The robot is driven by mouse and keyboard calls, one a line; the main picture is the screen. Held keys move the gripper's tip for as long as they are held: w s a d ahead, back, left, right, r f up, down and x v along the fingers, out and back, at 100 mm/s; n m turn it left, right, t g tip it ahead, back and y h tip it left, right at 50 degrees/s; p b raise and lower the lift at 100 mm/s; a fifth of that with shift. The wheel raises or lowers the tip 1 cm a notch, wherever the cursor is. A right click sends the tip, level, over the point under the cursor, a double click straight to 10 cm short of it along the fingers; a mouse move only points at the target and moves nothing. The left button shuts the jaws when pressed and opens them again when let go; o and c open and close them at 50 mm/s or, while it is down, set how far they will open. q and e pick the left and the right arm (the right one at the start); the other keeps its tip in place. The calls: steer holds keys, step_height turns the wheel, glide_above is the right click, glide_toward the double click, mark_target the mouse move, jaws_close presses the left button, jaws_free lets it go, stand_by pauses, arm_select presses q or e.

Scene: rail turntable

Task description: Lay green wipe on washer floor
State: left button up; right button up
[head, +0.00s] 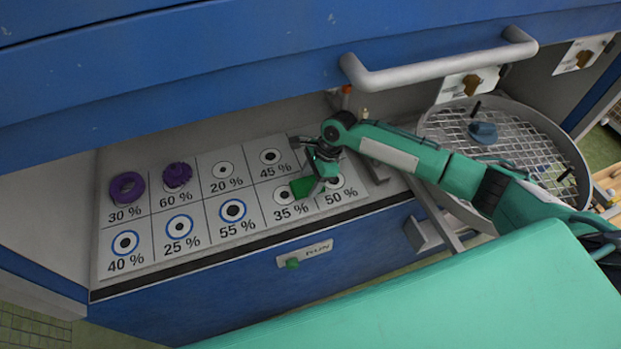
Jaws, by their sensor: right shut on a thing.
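My right gripper (318,184) reaches in from the right and is shut on a small green wipe (302,187). The wipe is at the fingertips, over the labelled panel near the 35 % and 50 % marks. I cannot tell whether it touches the panel. The blue washer (190,285) has an open front below its raised blue cover, and the pale panel with percent marks (205,228) lies inside on its floor. The gripper hides part of the panel's upper right. My left gripper is out of view.
Two purple rings stand on the panel, one at 30 % (126,187) and one at 60 % (177,175). A round mesh basket (455,125) holding a blue piece (483,132) is at right. A grey handle bar (440,72) crosses above. A green RUN button (292,263) is on the front.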

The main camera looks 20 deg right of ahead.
steer(key=shift+f, duration=0.2)
steer(key=shift+f+p, duration=0.3)
steer(key=shift+f, duration=0.15)
steer(key=o, duration=0.9)
steer(key=shift+r+b, duration=0.25)
steer(key=shift+b, duration=0.1)
steer(key=b+v, duration=0.2)
steer(key=v, duration=1)
steer(key=shift+r, duration=0.25)
